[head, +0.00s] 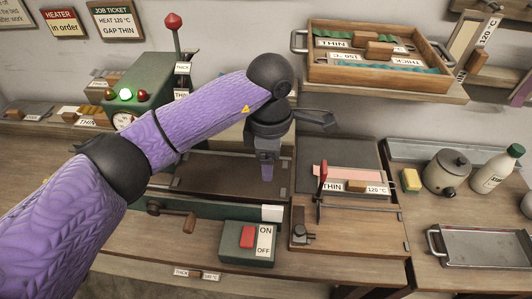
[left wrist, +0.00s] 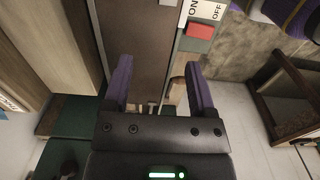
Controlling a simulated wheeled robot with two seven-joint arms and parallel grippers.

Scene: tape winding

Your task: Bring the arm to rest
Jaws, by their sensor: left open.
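My left arm (head: 205,115) is purple with black joints and reaches across the head view from the lower left. Its gripper (head: 267,172) points down above the dark plate (head: 220,172) of the bench machine, and I cannot tell its exact height. In the left wrist view the purple fingers of my left gripper (left wrist: 158,66) are spread apart with nothing between them. A dark brown surface, a red button and the ON/OFF label lie beyond them. My right gripper is in neither view.
The green switch box (head: 247,242) with its red button stands in front. A board (head: 340,165) with a red-handled lever lies right of the gripper. A wooden tray (head: 375,75) sits on the shelf behind.

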